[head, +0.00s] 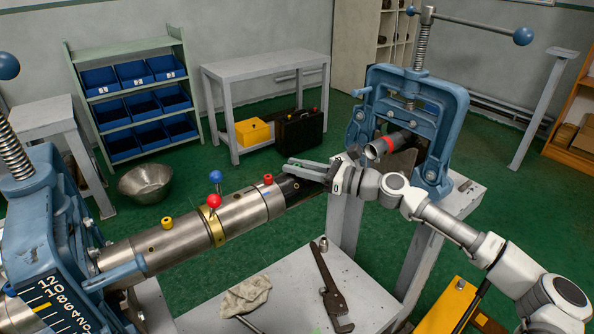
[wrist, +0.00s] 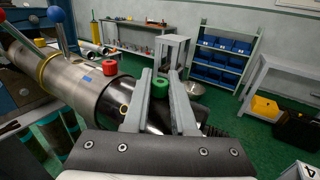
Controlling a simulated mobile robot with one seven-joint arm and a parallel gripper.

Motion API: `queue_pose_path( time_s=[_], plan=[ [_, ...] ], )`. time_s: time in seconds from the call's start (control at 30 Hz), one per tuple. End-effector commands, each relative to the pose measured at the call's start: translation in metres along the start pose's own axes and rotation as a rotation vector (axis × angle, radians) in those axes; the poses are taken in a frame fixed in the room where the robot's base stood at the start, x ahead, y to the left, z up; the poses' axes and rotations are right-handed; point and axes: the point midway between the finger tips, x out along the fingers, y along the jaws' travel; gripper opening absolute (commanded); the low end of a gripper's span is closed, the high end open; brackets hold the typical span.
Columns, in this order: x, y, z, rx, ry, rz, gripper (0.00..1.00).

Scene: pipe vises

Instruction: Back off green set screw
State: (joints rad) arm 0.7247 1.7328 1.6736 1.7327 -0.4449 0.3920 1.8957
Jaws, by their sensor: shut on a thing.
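The green set screw (wrist: 160,87) shows in the wrist view as a round green head with a dark centre, on top of the dark end section of the pipe. My gripper (wrist: 160,76) has one grey finger on each side of it and is shut on it. In the head view my gripper (head: 296,168) reaches over the pipe's dark right end (head: 292,190), and the green screw is hidden there. The steel pipe (head: 240,214) carries a red set screw (head: 268,179), also in the wrist view (wrist: 110,68), and a yellow one (head: 167,222).
Red-ball and blue-ball handles (head: 215,177) rise from the pipe's brass collar. A blue vise (head: 40,230) grips the pipe at left; another blue vise (head: 450,115) stands at right. A wrench (head: 330,290) and rag (head: 246,296) lie on the table below.

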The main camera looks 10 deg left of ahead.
Motion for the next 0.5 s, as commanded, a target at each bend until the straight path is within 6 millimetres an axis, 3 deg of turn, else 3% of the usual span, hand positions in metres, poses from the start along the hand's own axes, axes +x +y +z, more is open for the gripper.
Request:
queue_pose_path(
  time_s=[0.5],
  plan=[
    [0.0007,-0.0020,-0.0005,-0.001,0.010,0.364,0.00]
  ],
)
